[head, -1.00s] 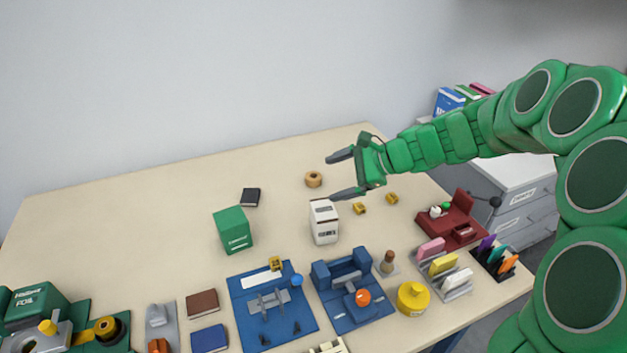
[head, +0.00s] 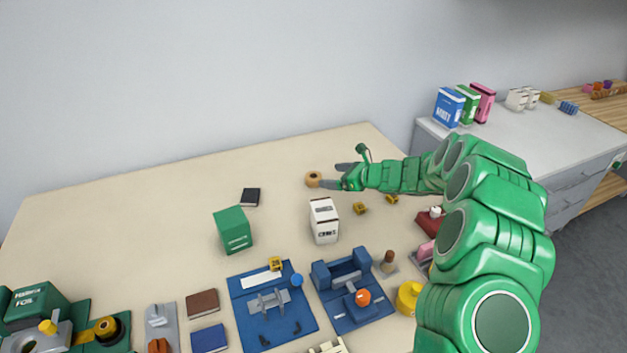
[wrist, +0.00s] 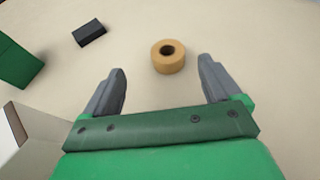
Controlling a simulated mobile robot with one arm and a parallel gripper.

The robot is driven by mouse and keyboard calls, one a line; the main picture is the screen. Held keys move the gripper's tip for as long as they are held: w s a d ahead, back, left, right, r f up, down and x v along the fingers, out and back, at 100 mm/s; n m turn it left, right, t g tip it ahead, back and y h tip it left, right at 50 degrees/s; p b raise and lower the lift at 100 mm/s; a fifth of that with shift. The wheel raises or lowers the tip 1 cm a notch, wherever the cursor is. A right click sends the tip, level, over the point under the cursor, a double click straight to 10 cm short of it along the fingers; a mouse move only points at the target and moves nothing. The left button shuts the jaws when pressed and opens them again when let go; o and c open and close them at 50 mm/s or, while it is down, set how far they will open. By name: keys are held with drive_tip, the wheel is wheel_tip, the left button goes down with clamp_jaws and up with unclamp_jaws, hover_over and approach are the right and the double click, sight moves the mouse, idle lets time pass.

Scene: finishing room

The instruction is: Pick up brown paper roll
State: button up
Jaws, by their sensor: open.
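The brown paper roll (head: 313,179) is a small tan ring lying flat on the beige table (head: 120,215), toward the back right. In the wrist view the roll (wrist: 168,64) is just ahead of the fingertips, centred between them, with its dark hole facing up. My gripper (head: 330,177) is close to the right side of the roll in the head view. Its two grey fingers are apart and empty in the wrist view (wrist: 163,77). The roll does not appear to be touched by either finger.
A white box (head: 324,222) and a green box (head: 233,230) stand in front of the roll. A black block (head: 250,197) lies to its left. Small yellow pieces (head: 360,208) lie right of the white box. The table's back left is clear.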

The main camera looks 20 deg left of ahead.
sight(317, 177)
drive_tip(key=shift+w+a+f+m, duration=0.1)
drive_tip(key=shift+w+f+m, duration=0.15)
drive_tip(key=shift+f, duration=0.25)
drive_tip(key=shift+w+a+f+m, duration=0.15)
drive_tip(key=shift+w+f, duration=0.15)
drive_tip(key=shift+f, duration=0.15)
drive_tip(key=shift+x, duration=1.2)
drive_tip(key=x, duration=0.3)
drive_tip(key=shift+a+f, duration=0.25)
drive_tip(key=shift+f, duration=0.05)
drive_tip(key=shift+w+a+f, duration=0.15)
drive_tip(key=shift+w+a, duration=0.05)
drive_tip(key=shift+a, duration=0.4)
drive_tip(key=shift+c, duration=0.3)
drive_tip(key=c, duration=1.1)
